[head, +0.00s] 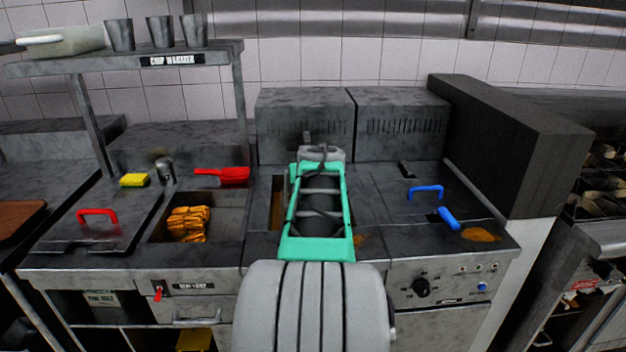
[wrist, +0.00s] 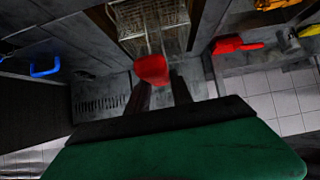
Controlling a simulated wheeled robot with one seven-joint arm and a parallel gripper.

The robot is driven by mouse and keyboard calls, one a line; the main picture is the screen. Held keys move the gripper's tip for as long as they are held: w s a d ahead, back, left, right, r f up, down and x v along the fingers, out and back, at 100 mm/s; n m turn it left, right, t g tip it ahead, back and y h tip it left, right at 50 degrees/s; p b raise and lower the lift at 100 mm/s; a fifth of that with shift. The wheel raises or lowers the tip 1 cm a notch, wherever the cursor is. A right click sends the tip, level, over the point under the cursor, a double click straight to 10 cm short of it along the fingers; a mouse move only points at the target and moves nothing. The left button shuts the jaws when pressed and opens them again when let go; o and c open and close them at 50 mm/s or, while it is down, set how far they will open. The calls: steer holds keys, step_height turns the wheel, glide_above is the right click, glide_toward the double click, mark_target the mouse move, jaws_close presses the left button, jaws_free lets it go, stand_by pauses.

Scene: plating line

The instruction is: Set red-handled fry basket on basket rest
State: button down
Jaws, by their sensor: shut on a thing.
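In the wrist view the red handle (wrist: 152,70) of the fry basket sits between the fingertips of my gripper (wrist: 158,77), which is shut on it. The wire basket (wrist: 150,22) extends beyond the handle, over or in a fryer well with a brown strip (wrist: 103,18) beside it. I cannot tell its height. In the head view my arm covers the basket and the fingers; part of an open fryer well (head: 277,203) shows left of the arm. I cannot make out the basket rest for certain in either view.
Left of my arm are a red scoop (head: 222,177), a bin of fries (head: 189,224) and a red-handled lid (head: 97,217). To the right are a blue-handled lid (head: 426,191) and another blue handle (head: 449,218). Grey boxes (head: 402,122) and a tall dark partition (head: 507,140) stand behind and right.

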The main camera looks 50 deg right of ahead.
steer(key=shift+r, duration=0.15)
steer(key=c, duration=1)
jaws_free()
steer(key=shift+c, duration=0.2)
steer(key=shift+f, duration=0.3)
steer(key=b+v, duration=0.1)
steer(key=v, duration=0.7)
steer(key=s+a+f+g+y, duration=0.2)
steer(key=s+a+f+y, duration=0.15)
steer(key=a+f, duration=0.45)
steer(key=s+a+f+g+y, duration=0.25)
steer(key=s+a+f, duration=0.3)
steer(key=f, duration=0.45)
steer(key=w+a+n+p, duration=0.1)
steer(key=w+a+n, duration=0.1)
steer(key=a, duration=0.7)
steer(key=w+a+n+y+p, duration=0.1)
steer(key=a+n, duration=0.3)
steer(key=a, duration=0.6)
steer(key=w+a+n+y+p, duration=0.1)
steer(key=w+a+n, duration=0.2)
steer(key=a, duration=0.6)
steer(key=shift+a+r+n, duration=0.35)
steer(key=shift+r+n, duration=0.05)
steer(key=shift+t, duration=0.25)
